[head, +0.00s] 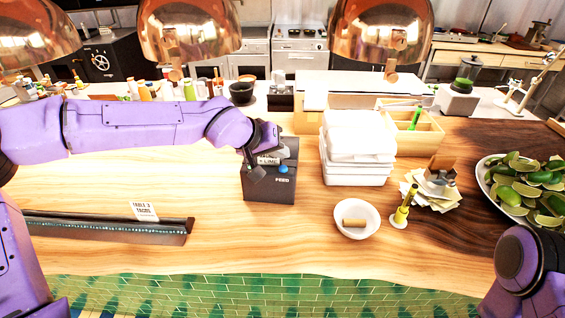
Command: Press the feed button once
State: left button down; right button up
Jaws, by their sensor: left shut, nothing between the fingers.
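A small black printer box (257,191) stands on the wooden counter near the middle. Its front carries the word FEED, with a round blue feed button (283,169) just above it. A pale slip with LIME printed on it (268,160) shows at the top of the box. My left gripper (257,172) is shut and empty, at the upper left of the printer's front, left of the button. It hides part of the box. I cannot tell whether it touches the box. Only a link of my right arm shows at the lower right; its gripper is out of view.
A stack of white containers (357,150) stands right of the printer. A white bowl (356,220), a yellow-green bottle (403,208) and a plate of limes (527,185) lie further right. A dark ticket rail (105,228) lies left. Copper lamps (380,35) hang above.

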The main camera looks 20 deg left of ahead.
aim_at(280, 169)
pick_arm(q)
notch_tip(280, 169, up, 2)
jog(key=shift+p, duration=0.8)
jog(key=shift+r, duration=0.95)
pick_arm(e)
jog(key=shift+r, duration=1.15)
